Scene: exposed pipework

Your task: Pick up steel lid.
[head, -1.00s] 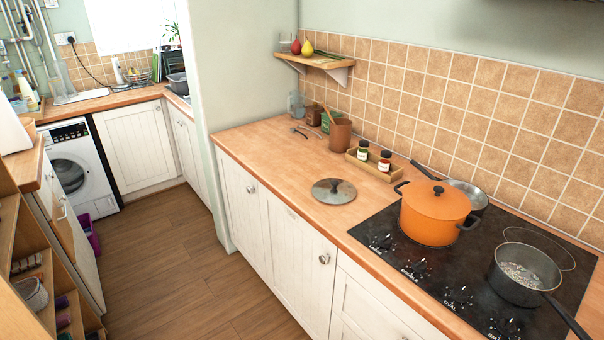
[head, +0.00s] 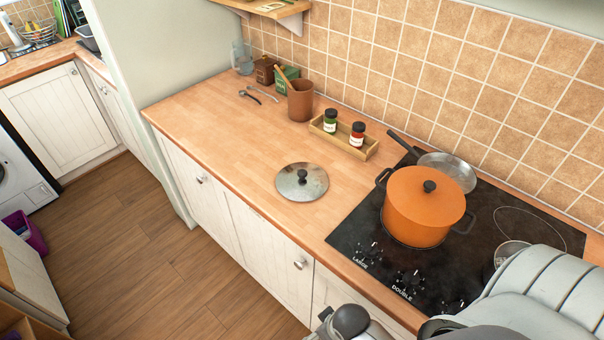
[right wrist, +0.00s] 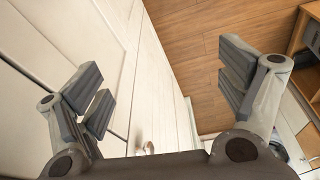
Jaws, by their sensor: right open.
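The steel lid (head: 301,182) is a round grey disc with a black knob. It lies flat on the wooden countertop (head: 215,125), left of the hob, in the head view. My right arm comes in at the bottom right of the head view, and its gripper is mostly cut off by the lower edge. In the right wrist view my right gripper (right wrist: 163,85) is open, with its fingers wide apart and nothing between them. It is in front of the white cabinet fronts, away from the lid. The lid does not show in the wrist view. My left gripper is not in view.
An orange pot (head: 424,206) stands on the black hob (head: 355,235), with a steel pan (head: 452,168) behind it. A wooden tray (head: 343,144) with two jars and a brown utensil pot (head: 300,101) stand behind the lid. The counter around the lid is clear.

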